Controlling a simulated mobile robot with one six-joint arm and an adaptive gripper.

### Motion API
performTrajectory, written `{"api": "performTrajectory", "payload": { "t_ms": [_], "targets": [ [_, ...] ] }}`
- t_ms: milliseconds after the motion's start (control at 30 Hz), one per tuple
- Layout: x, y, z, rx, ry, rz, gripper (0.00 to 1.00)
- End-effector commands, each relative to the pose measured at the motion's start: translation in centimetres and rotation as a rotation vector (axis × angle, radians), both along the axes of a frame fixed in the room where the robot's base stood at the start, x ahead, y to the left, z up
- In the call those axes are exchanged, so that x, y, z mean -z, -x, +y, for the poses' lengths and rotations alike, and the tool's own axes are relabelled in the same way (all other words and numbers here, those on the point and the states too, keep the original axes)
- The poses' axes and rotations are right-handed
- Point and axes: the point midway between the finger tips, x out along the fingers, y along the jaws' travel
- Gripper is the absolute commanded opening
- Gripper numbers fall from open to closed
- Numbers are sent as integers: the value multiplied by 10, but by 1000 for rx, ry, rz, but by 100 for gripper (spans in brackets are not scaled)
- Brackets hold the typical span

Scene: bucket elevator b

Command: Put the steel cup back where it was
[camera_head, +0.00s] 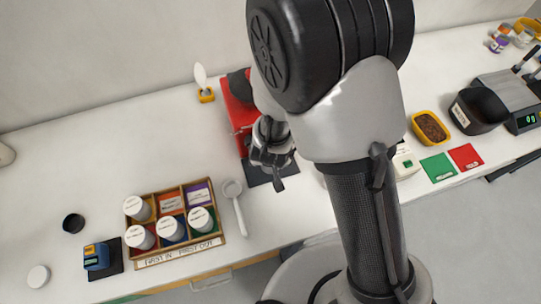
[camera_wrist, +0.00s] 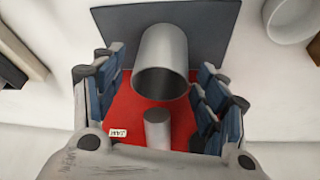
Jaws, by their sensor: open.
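The steel cup (camera_wrist: 163,52) is a grey metal cylinder in the middle of the wrist view, with its open end facing the camera. It lies between the blue-padded fingers of my gripper (camera_wrist: 160,95), which are spread apart with a gap visible on each side. A smaller grey cylinder (camera_wrist: 157,128) shows just below the cup's mouth. Behind the cup are a red surface (camera_wrist: 128,105) with a small white label and a dark grey plate (camera_wrist: 110,30). In the head view my gripper (camera_head: 270,145) is beside the red equipment (camera_head: 240,112); I cannot make out the cup there.
A wooden tray (camera_head: 180,252) of lidded jars and a white scoop (camera_head: 238,205) are nearby on the white counter. A blue device (camera_head: 96,257) stands left of the tray. A yellow bowl (camera_head: 430,127) and a black container (camera_head: 478,110) are at right. The far-left counter is mostly clear.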

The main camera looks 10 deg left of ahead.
Motion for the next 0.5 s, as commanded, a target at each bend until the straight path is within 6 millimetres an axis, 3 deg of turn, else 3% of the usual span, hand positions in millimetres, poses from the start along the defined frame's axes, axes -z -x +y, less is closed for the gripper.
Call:
{"api": "performTrajectory", "payload": {
  "t_ms": [33, 200, 500],
  "targets": [
    [-15, 3, 0, -2, -2, -3, 67],
    [-52, 18, -4, -2, -2, -2, 67],
    [-95, 37, -9, 0, -1, -1, 67]
  ]
}}
